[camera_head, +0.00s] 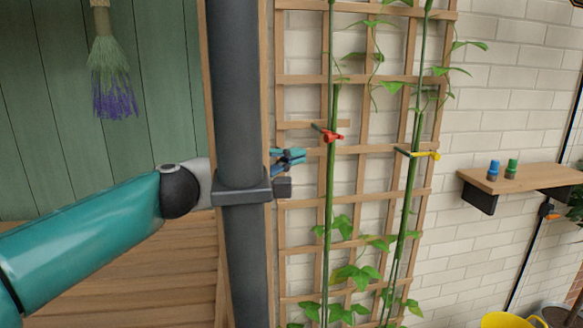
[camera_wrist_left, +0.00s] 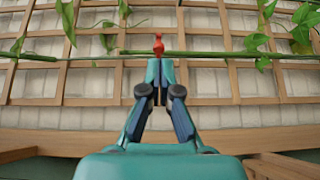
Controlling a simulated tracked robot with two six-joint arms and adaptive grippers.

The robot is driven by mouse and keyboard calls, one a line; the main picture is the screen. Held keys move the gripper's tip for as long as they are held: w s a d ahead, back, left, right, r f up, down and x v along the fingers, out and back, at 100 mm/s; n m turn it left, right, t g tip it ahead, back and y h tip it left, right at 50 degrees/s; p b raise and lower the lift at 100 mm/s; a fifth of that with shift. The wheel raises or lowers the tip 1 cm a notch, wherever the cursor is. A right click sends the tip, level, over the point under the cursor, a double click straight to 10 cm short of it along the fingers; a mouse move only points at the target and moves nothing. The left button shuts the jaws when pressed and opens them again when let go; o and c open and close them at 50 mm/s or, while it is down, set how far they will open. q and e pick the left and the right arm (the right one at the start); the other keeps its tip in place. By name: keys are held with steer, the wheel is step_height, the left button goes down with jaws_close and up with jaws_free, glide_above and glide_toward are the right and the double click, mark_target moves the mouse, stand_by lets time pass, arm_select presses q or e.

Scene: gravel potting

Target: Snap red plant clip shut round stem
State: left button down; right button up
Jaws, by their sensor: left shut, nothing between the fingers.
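The red plant clip (camera_head: 331,136) is at the left green stem (camera_head: 331,190), in front of the wooden trellis. In the left wrist view the red clip (camera_wrist_left: 158,45) shows just beyond my fingertips, at the stem (camera_wrist_left: 205,54), which runs across the picture. I cannot tell whether the clip is fully closed round the stem. My left gripper (camera_head: 301,155) is shut and empty, a little left of and below the clip in the head view. Its fingers (camera_wrist_left: 160,66) meet at the tips in the wrist view. My right gripper is out of view.
A yellow clip (camera_head: 426,154) sits at the right stem (camera_head: 412,190). The trellis (camera_head: 300,204) stands against a white brick wall. A shelf (camera_head: 520,180) at the right holds a blue (camera_head: 493,169) and a green (camera_head: 512,168) item. Leaves hang around both stems.

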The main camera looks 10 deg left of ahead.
mark_target(329, 141)
arm_select(q)
steer(key=shift+s, duration=0.35)
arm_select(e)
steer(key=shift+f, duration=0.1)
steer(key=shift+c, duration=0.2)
